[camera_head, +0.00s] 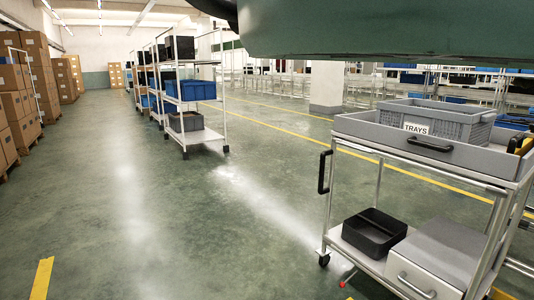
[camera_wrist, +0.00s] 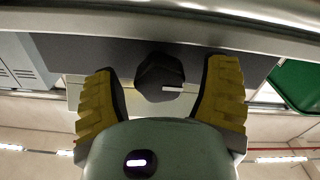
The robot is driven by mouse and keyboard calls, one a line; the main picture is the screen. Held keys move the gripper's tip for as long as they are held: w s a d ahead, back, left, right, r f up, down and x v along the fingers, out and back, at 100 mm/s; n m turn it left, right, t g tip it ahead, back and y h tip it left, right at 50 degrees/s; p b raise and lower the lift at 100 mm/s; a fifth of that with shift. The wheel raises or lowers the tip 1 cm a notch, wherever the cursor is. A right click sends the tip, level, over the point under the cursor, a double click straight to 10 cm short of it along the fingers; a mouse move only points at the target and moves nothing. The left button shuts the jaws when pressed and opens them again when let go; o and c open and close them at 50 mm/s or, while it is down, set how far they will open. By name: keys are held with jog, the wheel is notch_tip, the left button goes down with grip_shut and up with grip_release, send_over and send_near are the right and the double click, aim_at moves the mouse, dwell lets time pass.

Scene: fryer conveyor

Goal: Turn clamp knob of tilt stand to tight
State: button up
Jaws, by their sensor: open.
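In the wrist view a dark, faceted clamp knob (camera_wrist: 158,78) with a short white mark on its right side sits against a dark grey panel (camera_wrist: 90,52). My gripper (camera_wrist: 164,72) is open, with one yellow ridged finger to the left of the knob and one to the right. I cannot tell how deep the fingertips reach along the knob. The rest of the tilt stand is not clear. The knob is not seen in the head view.
A metal rail (camera_wrist: 170,20) runs close above the knob in the wrist view, with a green surface (camera_wrist: 298,75) at right. In the head view a cart (camera_head: 378,143) with a grey tray crate (camera_head: 440,118) stands at right. Open floor (camera_head: 130,200) lies left.

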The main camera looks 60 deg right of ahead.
jog(key=shift+s, duration=0.1)
jog(key=c, duration=1.2)
